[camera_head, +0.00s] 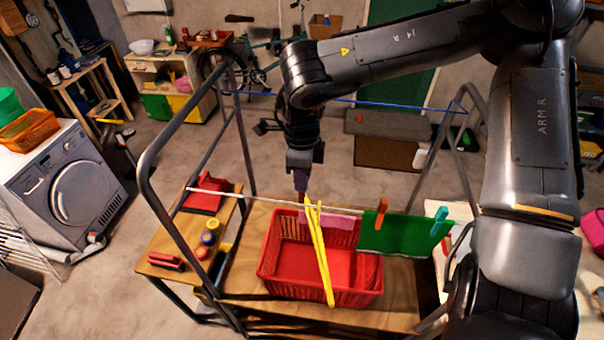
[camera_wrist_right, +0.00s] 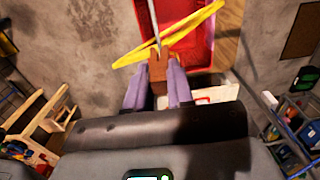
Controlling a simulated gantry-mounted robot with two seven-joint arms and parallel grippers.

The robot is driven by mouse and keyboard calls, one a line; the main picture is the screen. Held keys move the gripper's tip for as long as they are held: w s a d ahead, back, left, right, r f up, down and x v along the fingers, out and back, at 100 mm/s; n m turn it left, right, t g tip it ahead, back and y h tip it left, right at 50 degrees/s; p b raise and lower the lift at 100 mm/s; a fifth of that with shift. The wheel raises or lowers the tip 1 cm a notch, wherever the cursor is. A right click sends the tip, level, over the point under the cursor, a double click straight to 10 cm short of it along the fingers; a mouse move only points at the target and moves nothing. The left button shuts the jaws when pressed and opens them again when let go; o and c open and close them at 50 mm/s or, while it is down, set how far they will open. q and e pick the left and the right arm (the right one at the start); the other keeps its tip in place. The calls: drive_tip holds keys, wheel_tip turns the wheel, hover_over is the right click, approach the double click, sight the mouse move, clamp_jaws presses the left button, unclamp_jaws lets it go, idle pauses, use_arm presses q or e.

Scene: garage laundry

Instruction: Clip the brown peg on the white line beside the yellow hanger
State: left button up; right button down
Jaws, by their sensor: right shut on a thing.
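The white line (camera_head: 245,197) runs across the rack above the table. The yellow hanger (camera_head: 320,262) hangs from it near the middle; it also shows in the wrist view (camera_wrist_right: 196,32). My right gripper (camera_head: 301,183) is at the line, just left of the hanger's top. Its lilac fingers are shut on the brown peg (camera_wrist_right: 158,74). In the wrist view the peg's far end meets the white line (camera_wrist_right: 153,22), close beside the hanger. I cannot tell whether its jaws are around the line. My left gripper is out of view.
A green cloth (camera_head: 398,236) with an orange peg (camera_head: 382,206) and a pink cloth (camera_head: 340,222) hang right of the hanger. A red basket (camera_head: 275,285) stands below on the table (camera_head: 250,222). A blue line (camera_head: 375,103) runs behind.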

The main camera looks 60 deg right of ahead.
sight(302, 194)
drive_tip(key=shift+f+b, duration=1.25)
drive_tip(key=shift+f, duration=0.8)
drive_tip(key=shift+f+b, duration=0.75)
drive_tip(key=shift+f, duration=0.35)
drive_tip(key=c, duration=0.9)
unclamp_jaws()
drive_tip(key=shift+r, duration=0.1)
